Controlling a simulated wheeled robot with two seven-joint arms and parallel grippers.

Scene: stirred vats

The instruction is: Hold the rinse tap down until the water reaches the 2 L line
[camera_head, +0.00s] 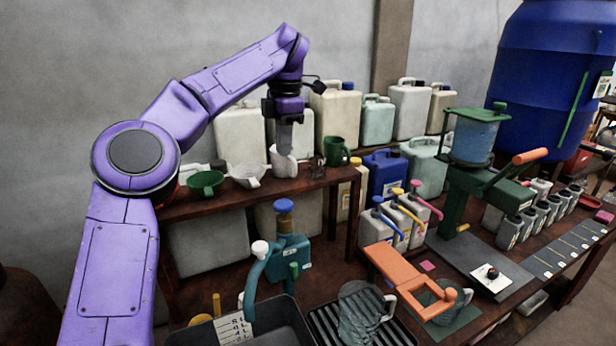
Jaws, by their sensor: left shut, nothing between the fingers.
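A teal tap (289,258) with a blue knob (284,206) and a curved spout with a white cap stands by a dark basin (282,322). It looks like the rinse tap. A white card with marks (234,328) shows at the basin's left, too small to read surely. I cannot make out a water level. My left gripper (284,152) is shut and empty, pointing down at the mouth of a white mug (283,163) on the shelf, behind and above the tap. I cannot tell whether it touches the mug. My right gripper is out of view.
A clear jug (360,316) stands on a black drain rack (322,326) right of the basin. The wooden shelf (225,200) also holds a green funnel (206,183), a white funnel (245,174) and a green mug (336,151).

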